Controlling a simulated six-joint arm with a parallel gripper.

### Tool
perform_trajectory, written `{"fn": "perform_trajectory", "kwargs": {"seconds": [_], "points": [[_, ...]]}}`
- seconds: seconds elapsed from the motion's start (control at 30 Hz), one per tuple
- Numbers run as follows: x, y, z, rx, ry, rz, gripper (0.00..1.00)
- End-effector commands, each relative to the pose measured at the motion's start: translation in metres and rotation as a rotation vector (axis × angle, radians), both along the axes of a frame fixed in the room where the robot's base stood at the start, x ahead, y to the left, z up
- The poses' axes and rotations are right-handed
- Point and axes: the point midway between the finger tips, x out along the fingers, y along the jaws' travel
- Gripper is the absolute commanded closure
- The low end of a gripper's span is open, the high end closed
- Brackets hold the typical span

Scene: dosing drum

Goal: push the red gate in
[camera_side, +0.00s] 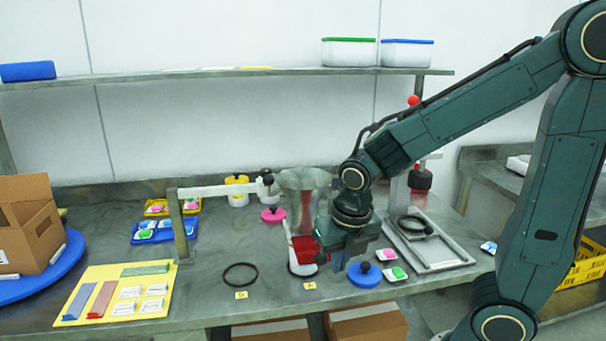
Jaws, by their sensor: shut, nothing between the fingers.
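The red gate (304,246) shows as a red patch at the lower front of the dosing drum, just left of my gripper. The drum has a grey, translucent hopper (303,190) on top and a white container (301,266) at its foot. My gripper (336,263) is shut and empty, pointing down close beside the red gate on its right. I cannot tell whether the fingers touch the gate. My wrist hides the right part of the drum.
A blue lid (364,275) lies just right of my gripper, with small packets (394,273) beside it. A black ring (240,274) lies to the left. A grey bracket (180,226) stands further left. A metal frame (428,240) sits on the right.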

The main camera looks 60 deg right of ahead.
Motion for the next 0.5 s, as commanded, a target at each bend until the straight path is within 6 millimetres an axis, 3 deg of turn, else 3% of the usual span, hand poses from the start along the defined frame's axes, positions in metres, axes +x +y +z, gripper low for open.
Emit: {"fn": "perform_trajectory", "kwargs": {"seconds": [0.13, 0.5], "points": [[0.003, -0.003, -0.019, -0.001, 0.004, -0.002, 1.0], [0.033, -0.022, -0.022, 0.0, -0.001, -0.002, 1.0]]}}
